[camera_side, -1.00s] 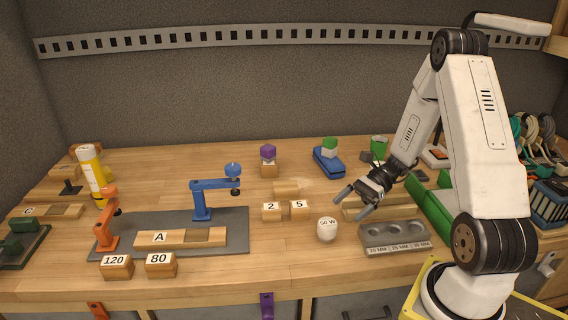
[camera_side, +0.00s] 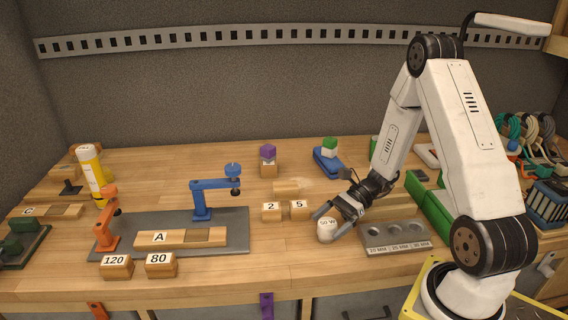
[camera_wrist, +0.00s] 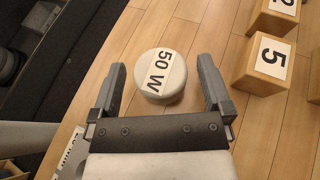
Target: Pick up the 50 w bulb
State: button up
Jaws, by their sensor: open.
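The 50 w bulb (camera_side: 326,229) is a round white piece with "50 W" on its top. It stands on the wooden bench near the front. It also shows in the wrist view (camera_wrist: 161,74), with its label facing up. My gripper (camera_side: 332,221) is open and low at the bulb. In the wrist view my gripper (camera_wrist: 160,80) has one finger on each side of the bulb, with a gap on both sides. The bulb lies between the fingertips, and the gap looks wider on the right.
Wooden blocks marked 2 (camera_side: 271,211) and 5 (camera_side: 299,209) stand just behind the bulb. A grey block with round holes (camera_side: 397,247) is close on its right. A grey plate with clamps (camera_side: 230,222) lies to the left. Bare bench lies left of the bulb.

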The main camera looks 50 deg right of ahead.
aim_at(328, 222)
jog(key=shift+w+a+f, duration=0.15)
jog(key=shift+a+f, duration=0.05)
jog(key=shift+a, duration=0.15)
jog(key=c, duration=1.3)
jog(key=shift+r, duration=0.2)
jog(key=shift+r, duration=4.85)
